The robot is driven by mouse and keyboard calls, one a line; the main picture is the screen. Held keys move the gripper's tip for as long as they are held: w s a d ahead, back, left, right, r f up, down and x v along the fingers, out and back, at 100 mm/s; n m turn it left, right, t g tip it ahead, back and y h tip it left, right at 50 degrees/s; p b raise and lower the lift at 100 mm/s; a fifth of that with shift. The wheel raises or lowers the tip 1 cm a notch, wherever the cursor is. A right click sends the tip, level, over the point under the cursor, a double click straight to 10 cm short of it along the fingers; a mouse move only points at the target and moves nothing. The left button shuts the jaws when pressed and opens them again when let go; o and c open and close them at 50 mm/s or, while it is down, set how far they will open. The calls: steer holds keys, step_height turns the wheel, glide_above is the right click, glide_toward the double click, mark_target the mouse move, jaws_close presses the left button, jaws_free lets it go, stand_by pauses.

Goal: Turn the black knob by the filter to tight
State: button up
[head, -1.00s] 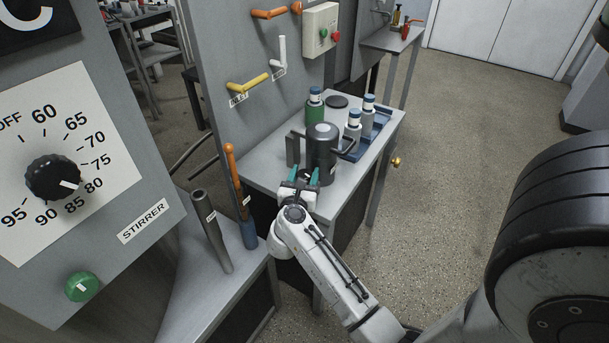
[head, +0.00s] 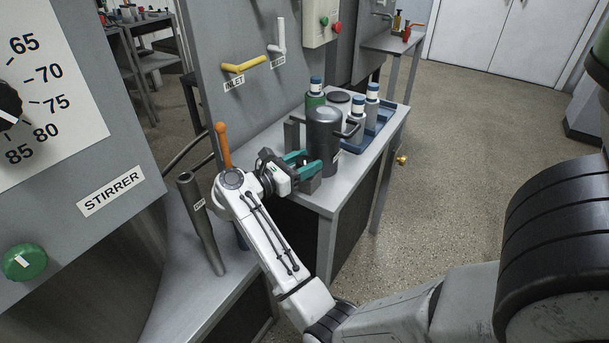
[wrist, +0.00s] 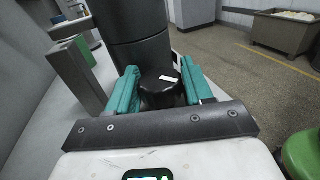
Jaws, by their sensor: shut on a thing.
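The filter is a dark grey cylinder with a side handle (head: 325,128) on the metal bench; its body also shows in the wrist view (wrist: 134,28). The black knob (wrist: 157,92), with a white pointer mark on top, is low beside the filter. My gripper (wrist: 163,84) has its teal fingers on either side of the knob and is shut on it. In the head view my gripper (head: 310,162) reaches the filter's near side from the left; its fingers and palm hide the knob there.
A grey upright post (wrist: 78,72) stands left of my fingers. Blue-capped bottles (head: 358,112) stand behind and right of the filter in a blue tray (head: 381,124). A grey rod (head: 203,222) and an orange-handled tool (head: 222,143) stand left of my arm.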

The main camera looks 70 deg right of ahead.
steer(key=shift+f+m+g+y+b, duration=0.15)
steer(key=shift+m+g+y+b, duration=0.5)
steer(key=shift+g+b, duration=0.4)
steer(key=shift+m, duration=0.25)
steer(key=o, duration=1)
steer(key=shift+c, duration=0.2)
steer(key=shift+r+p, duration=0.3)
